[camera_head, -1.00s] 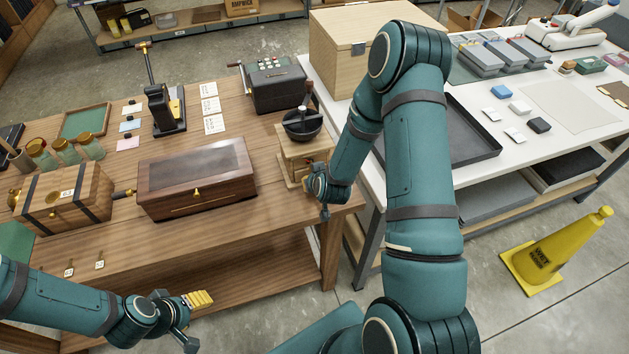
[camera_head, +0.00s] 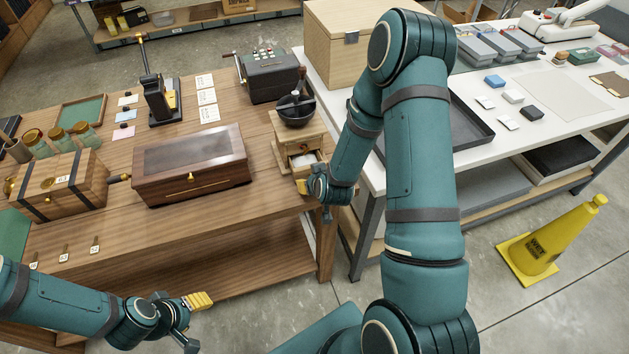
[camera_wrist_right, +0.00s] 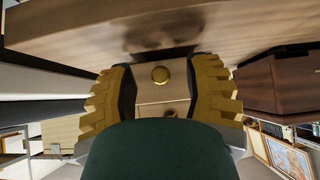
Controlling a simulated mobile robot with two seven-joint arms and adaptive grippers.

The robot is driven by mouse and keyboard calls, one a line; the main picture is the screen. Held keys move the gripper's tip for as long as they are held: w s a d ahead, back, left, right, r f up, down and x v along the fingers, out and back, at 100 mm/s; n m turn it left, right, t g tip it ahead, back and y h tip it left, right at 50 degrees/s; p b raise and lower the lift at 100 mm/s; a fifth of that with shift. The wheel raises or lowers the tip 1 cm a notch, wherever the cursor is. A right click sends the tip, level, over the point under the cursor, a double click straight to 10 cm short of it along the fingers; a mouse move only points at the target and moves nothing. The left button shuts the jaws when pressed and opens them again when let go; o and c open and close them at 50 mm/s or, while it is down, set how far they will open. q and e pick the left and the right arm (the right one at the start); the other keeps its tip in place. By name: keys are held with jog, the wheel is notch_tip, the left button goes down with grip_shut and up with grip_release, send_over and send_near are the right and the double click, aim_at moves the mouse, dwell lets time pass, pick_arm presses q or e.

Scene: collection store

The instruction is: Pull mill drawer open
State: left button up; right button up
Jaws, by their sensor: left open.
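The wooden mill (camera_head: 289,128), with a dark bowl and crank on top, stands at the right end of the wooden table. Its drawer (camera_head: 303,160) is pulled out and something pale shows inside. My right gripper (camera_head: 304,188) is at the drawer's front, partly hidden by its own wrist. My left gripper (camera_head: 197,322) is open and empty in front of the table, far from the mill.
A dark wooden box (camera_head: 190,172) with a glass lid sits left of the mill. A dark machine (camera_head: 270,75) stands behind the mill. A white table (camera_head: 375,178) with a black tray (camera_head: 480,130) is at right. A yellow cone (camera_head: 550,240) stands on the floor.

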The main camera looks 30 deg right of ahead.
jog(key=shift+r, duration=0.1)
jog(key=shift+s+a+r, duration=0.1)
jog(key=shift+s+r, duration=0.2)
jog(key=shift+r, duration=0.1)
jog(key=v, duration=0.6)
jog(key=shift+s, duration=0.25)
jog(key=shift+a+r, duration=0.1)
jog(key=shift+a, duration=0.05)
